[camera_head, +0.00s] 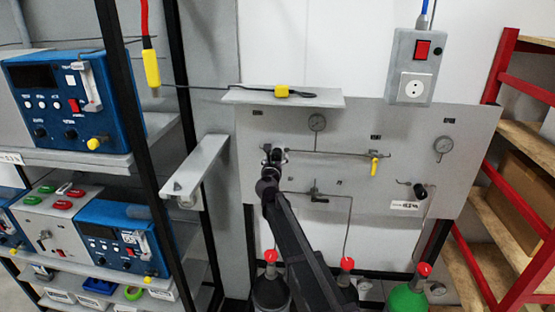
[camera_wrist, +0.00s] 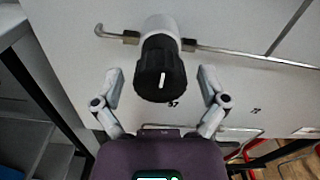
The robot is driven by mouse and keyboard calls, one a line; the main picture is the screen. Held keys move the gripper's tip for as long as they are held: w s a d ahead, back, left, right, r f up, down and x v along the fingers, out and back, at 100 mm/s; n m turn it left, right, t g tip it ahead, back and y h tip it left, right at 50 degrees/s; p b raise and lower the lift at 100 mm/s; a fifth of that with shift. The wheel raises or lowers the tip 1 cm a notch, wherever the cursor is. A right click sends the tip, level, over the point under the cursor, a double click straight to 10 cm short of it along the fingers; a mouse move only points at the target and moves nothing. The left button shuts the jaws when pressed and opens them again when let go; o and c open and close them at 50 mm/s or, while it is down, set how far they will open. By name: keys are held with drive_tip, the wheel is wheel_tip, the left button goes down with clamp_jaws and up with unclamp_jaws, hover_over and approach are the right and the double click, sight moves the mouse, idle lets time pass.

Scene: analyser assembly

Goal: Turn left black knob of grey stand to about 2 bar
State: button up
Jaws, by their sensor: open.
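The grey stand (camera_head: 345,190) is an upright panel with pipes, gauges and knobs in the head view. Its left black knob (camera_wrist: 160,72), with a white mark on its face, is large in the wrist view. My gripper (camera_wrist: 161,85) is open, with one finger on each side of the knob and visible gaps between. In the head view my gripper (camera_head: 272,158) is at the panel's left part and mostly hides this knob. A round gauge (camera_head: 317,122) sits above and right of it; its reading is too small to tell.
A second black knob (camera_head: 420,190) and gauge (camera_head: 443,145) are at the panel's right. A yellow valve handle (camera_head: 374,166) is between. A shelf (camera_head: 285,97) tops the panel. Blue analysers (camera_head: 70,100) stand left, a red rack (camera_head: 505,75) right. Red-topped cylinders (camera_head: 408,298) stand below.

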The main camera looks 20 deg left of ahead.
drive_tip(key=c, duration=1.1)
drive_tip(key=shift+d, duration=0.25)
drive_tip(key=shift+c, duration=0.2)
drive_tip(key=shift+a, duration=0.25)
